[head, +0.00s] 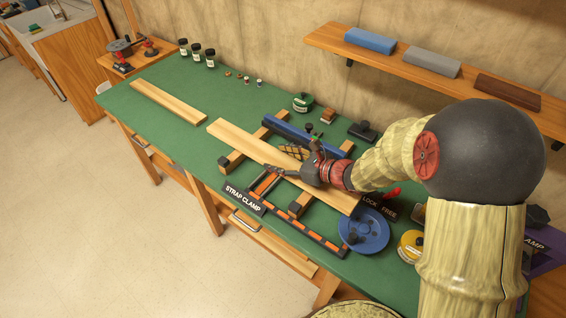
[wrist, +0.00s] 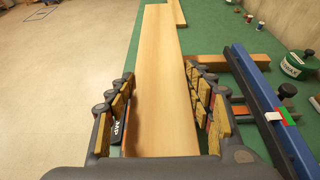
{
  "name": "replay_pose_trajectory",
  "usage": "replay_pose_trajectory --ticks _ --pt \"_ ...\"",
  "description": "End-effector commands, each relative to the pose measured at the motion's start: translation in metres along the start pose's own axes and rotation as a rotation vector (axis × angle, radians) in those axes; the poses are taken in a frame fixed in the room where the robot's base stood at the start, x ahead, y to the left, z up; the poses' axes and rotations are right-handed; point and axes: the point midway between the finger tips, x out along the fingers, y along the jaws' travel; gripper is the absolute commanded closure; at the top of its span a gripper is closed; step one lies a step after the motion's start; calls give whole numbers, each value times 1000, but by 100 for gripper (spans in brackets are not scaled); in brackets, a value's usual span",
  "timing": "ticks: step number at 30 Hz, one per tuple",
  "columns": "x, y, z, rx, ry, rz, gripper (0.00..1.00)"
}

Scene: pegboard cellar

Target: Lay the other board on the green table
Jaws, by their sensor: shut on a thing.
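A long pale board (head: 240,139) lies in my gripper (head: 295,172), above the clamp frame on the green table (head: 158,116). In the wrist view the same board (wrist: 158,60) runs lengthwise between the two padded fingers of my gripper (wrist: 161,115), which are shut on it. A second pale board (head: 168,102) lies flat on the green table, farther left, and its end shows at the top of the wrist view (wrist: 179,13). Whether the held board touches the wooden bars below it I cannot tell.
The strap clamp has a blue bar (head: 290,129), an orange-and-black rail (head: 318,233) and a blue wheel (head: 364,231). Small jars (head: 196,53) stand along the back edge. A wall shelf (head: 450,84) holds several blocks. Green surface is clear around the second board.

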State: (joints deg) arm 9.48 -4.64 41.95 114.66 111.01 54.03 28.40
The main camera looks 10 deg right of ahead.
Motion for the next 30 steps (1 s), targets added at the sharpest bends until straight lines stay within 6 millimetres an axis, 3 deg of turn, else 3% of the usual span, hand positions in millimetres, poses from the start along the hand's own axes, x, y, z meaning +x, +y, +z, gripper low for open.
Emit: replay_pose_trajectory --ticks 6,12,23,30 --pt "32 -42 -13 0 -1 -1 87" --pt "58 -66 -40 1 0 -1 87" --pt "75 -83 -56 1 -1 -1 87" --pt "87 -84 -84 1 -1 -1 87"
